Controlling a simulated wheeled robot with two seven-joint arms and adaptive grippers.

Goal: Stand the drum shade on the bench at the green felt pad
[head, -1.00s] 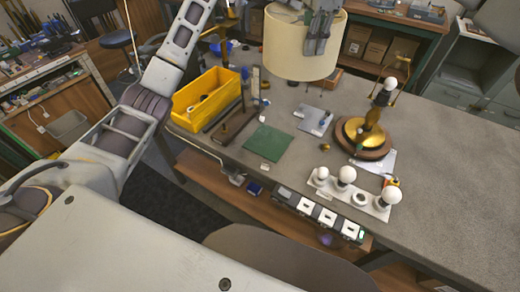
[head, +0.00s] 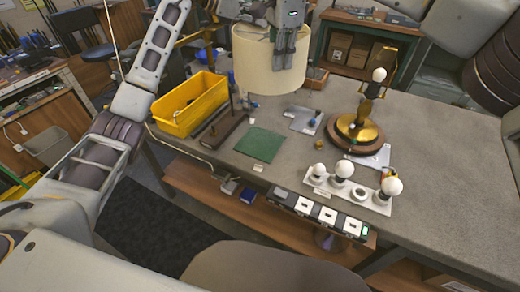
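The drum shade (head: 252,64) is a cream cylinder, upright, in the upper middle of the head view. My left gripper (head: 285,62) is at the right part of its near wall, with its fingers shut on the upper rim. The shade appears to be held above the bench, beyond the green felt pad. The green felt pad (head: 259,145) is a flat square lying bare on the grey bench (head: 440,135). My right arm shows at the upper right edge, but its gripper's fingers are not visible.
A yellow bin (head: 190,106) and a dark wooden block (head: 220,131) stand left of the pad. A brass lamp base (head: 354,132) with a bulb stands right. A white tray (head: 328,187) of bulbs lies near the front edge. The bench's right part is clear.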

